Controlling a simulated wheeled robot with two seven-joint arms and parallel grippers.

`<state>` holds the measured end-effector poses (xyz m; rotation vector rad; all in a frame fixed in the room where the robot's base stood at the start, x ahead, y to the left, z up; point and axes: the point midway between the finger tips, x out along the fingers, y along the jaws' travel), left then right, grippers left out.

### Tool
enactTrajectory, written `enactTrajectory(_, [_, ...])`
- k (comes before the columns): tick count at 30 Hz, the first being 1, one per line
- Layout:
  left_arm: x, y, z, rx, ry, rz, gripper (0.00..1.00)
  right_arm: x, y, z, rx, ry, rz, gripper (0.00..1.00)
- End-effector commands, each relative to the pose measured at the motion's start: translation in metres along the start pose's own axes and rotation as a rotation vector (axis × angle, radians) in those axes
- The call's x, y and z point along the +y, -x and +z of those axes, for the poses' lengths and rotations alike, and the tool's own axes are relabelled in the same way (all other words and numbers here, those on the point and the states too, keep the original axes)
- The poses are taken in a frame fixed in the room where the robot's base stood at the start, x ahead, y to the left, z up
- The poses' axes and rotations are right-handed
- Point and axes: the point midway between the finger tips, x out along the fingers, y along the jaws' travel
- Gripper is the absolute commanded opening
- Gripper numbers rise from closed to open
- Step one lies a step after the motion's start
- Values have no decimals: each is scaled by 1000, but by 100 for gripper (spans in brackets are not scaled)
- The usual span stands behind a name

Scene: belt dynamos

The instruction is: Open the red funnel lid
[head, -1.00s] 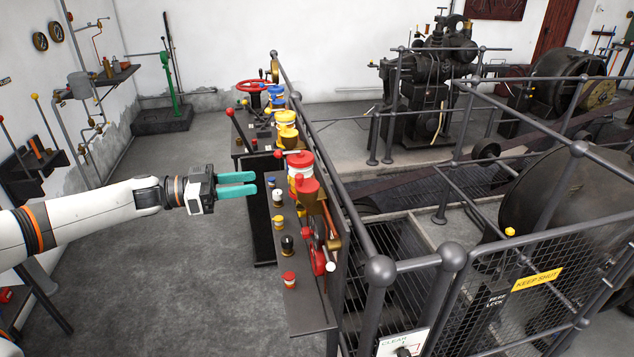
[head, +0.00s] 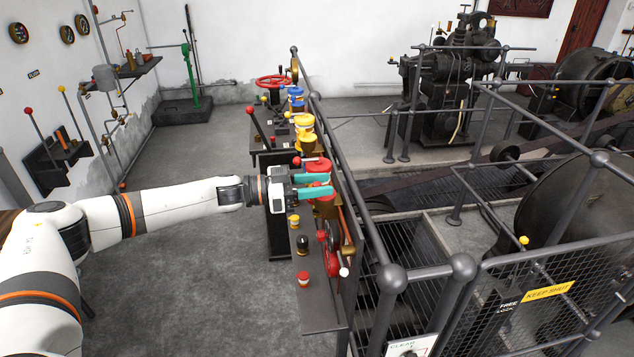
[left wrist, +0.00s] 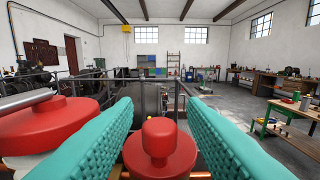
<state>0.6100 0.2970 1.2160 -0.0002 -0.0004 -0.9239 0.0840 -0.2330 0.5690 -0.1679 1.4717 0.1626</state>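The red funnel lid (head: 318,185) is a small red cap on the bench by the railing, partly hidden by my fingers in the head view. In the left wrist view the red funnel lid (left wrist: 165,158) shows a round knob on top and looks closed. My left gripper (head: 331,184) is open, with its teal fingers on either side of the lid. In the left wrist view the knob stands between the fingers, with a gap on each side. My right gripper is not in view.
A larger red lid (head: 317,165) sits just behind; in the left wrist view this larger red lid (left wrist: 45,122) is close to the left finger. Yellow and blue containers stand farther along. A dark railing (head: 352,190) runs beside the bench. The floor at left is clear.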

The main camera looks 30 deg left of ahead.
Motion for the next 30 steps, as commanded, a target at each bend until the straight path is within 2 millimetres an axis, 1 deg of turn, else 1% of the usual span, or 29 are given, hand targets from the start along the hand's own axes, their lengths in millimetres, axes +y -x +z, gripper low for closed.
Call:
enactTrajectory(3, [0,0,0,0,0,0,38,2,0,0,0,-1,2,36])
enactTrajectory(4, [0,0,0,0,0,0,36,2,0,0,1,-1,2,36])
enactTrajectory(9, [0,0,0,0,0,0,8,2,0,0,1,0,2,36])
enactTrajectory(11, [0,0,0,0,0,0,0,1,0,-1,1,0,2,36])
enactTrajectory(20, [-2,1,-2,0,2,26,0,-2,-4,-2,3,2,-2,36])
enactTrajectory(26, [-7,0,-4,1,3,113,0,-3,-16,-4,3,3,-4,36])
enactTrajectory(30, [-11,0,-6,1,4,193,0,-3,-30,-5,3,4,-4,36])
